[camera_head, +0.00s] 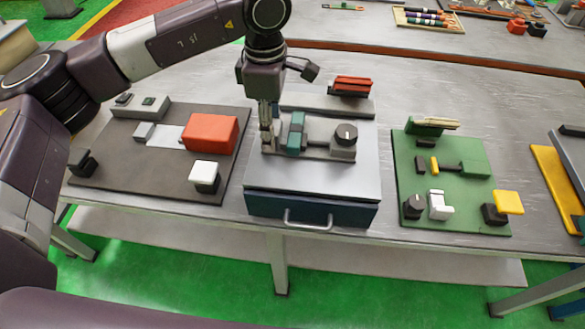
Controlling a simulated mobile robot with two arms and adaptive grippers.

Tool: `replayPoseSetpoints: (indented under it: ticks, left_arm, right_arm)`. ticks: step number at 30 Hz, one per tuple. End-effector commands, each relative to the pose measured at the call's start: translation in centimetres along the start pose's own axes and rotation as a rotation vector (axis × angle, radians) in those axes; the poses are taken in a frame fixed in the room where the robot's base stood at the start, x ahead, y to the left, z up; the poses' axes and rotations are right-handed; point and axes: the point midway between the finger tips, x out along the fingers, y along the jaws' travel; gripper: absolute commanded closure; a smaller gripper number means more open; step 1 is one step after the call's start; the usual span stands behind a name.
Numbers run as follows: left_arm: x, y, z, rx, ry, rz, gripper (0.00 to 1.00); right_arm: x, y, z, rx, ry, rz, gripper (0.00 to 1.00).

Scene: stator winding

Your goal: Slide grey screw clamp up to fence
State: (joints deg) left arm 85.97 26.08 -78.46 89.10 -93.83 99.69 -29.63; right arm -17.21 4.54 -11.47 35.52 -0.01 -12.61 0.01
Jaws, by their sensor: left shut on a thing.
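The grey screw clamp (343,150) lies on top of the grey-topped unit with the blue drawer. It has a long low base, a teal block (297,134) in its middle and a round black knob at its right end. My left gripper (267,142) points down at the clamp's left end and is shut on a grey part there. The fingers hide most of that part. A raised grey bar (318,103), which looks like the fence, runs behind the clamp, with a visible gap at the right. My right gripper is not in view.
A red-topped piece (351,85) stands at the back of the bar. A dark board with an orange block (209,133) is at left, a green board (454,203) with several small parts at right. The drawer handle (307,222) faces the front.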

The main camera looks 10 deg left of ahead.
Motion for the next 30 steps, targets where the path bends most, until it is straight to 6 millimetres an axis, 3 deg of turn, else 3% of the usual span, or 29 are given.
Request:
replayPoseSetpoints:
  ticks: [23,24,28,30]
  left_arm:
    - [-0.1,2.8,1.5,-0.001,-0.003,0.005,0.92]
    - [-0.1,2.8,1.4,-0.001,-0.003,0.006,0.59]
    - [-0.1,2.8,1.4,-0.001,-0.003,0.005,0.45]
    - [-0.1,2.7,1.4,-0.001,-0.002,0.004,0.45]
  right_arm:
    - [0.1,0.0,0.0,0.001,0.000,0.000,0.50]
    - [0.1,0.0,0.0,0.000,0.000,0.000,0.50]
    - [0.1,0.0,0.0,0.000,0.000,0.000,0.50]
    - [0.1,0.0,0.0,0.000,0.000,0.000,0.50]
